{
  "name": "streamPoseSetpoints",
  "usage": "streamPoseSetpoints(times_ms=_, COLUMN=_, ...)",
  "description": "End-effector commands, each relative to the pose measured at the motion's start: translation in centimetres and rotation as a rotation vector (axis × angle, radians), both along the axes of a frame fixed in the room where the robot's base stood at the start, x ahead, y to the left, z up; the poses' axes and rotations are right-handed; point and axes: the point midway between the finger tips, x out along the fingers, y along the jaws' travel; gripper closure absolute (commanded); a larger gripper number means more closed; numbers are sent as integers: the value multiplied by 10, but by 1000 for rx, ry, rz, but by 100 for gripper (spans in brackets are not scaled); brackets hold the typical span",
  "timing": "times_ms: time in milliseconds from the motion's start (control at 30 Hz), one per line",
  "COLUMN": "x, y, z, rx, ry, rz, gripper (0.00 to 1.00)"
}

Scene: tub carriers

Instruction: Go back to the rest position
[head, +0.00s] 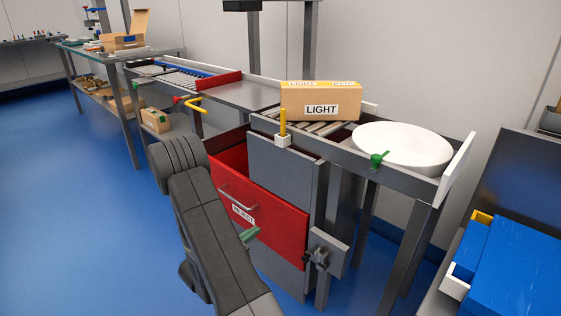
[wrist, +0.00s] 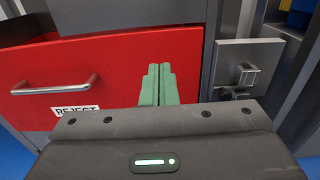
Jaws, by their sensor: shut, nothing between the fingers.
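My gripper (wrist: 157,85) shows in the wrist view with its two green fingers together and nothing between them. It is in front of the red drawer (wrist: 110,60) labelled REJECT, to the right of the drawer's metal handle (wrist: 55,87). In the head view the gripper (head: 250,236) shows as a small green tip past my dark arm, before the red drawer front (head: 275,215). The drawer stands pulled out from the grey cabinet. I cannot tell whether the fingertips touch the drawer front.
A grey latch plate (head: 328,252) is right of the drawer. Above are a conveyor with a carton labelled LIGHT (head: 320,101) and a white round disc (head: 402,147). Blue tubs (head: 510,262) stand at the right. Blue floor (head: 90,220) is clear at left.

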Motion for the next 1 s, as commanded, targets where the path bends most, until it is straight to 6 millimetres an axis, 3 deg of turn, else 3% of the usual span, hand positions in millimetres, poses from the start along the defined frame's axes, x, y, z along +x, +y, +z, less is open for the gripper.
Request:
streamPoseSetpoints(times_ms=367, x=8, y=-7, z=-1, rx=2, ry=-1, rz=-3, gripper=100)
streamPoseSetpoints(times_ms=1000, x=83, y=-69, z=-1, rx=2, ry=-3, rz=-3, gripper=100)
